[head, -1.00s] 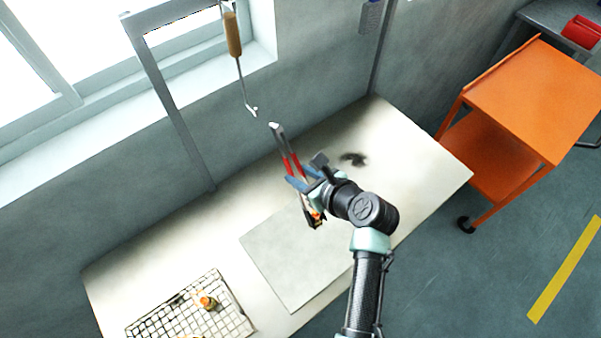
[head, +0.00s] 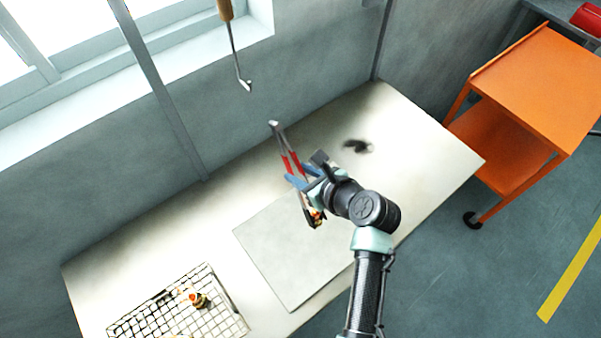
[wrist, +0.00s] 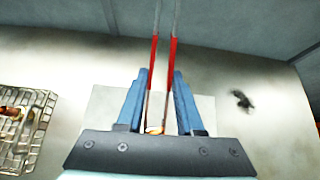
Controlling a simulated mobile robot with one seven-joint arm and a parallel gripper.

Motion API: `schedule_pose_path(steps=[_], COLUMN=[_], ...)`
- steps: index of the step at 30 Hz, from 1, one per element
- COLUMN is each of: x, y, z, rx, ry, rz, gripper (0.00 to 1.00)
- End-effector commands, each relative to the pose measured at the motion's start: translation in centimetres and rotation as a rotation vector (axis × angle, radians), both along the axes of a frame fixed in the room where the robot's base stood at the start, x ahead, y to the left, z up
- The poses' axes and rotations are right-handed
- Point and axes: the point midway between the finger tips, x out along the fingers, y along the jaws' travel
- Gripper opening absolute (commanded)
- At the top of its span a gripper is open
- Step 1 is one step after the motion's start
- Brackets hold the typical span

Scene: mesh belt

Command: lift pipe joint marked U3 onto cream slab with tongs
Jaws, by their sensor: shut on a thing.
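My gripper (head: 303,183) is shut on the tongs (head: 285,150), with blue fingers on either side of their red grips. The tongs also show between the fingers in the wrist view (wrist: 164,50). Their lower end is above the slab in the head view. A small orange and pale piece (head: 317,214) shows at that end, mostly hidden; I cannot tell whether the tongs grip it. The pale cream slab (head: 285,255) lies flat on the table, and its surface looks bare. No U3 mark is readable.
The mesh belt (head: 225,325) lies on the left of the pale table (head: 130,265). A wooden-handled hook (head: 235,55) hangs by the wall. An orange cart (head: 530,95) stands to the right.

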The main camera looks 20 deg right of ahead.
Motion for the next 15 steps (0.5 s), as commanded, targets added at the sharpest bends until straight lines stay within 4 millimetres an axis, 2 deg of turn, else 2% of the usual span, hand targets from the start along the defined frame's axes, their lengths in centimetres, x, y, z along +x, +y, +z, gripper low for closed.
schedule_pose_path(steps=[1,4,15], x=[0.07,0.06,0.06], y=[-0.09,-0.11,-0.06], z=[-0.87,-1.46,-1.66], rx=[-0.002,-0.001,-0.001], ry=[-0.004,-0.004,-0.003], rz=[-0.001,-0.002,-0.001], gripper=[0.0,0.0,0.0])
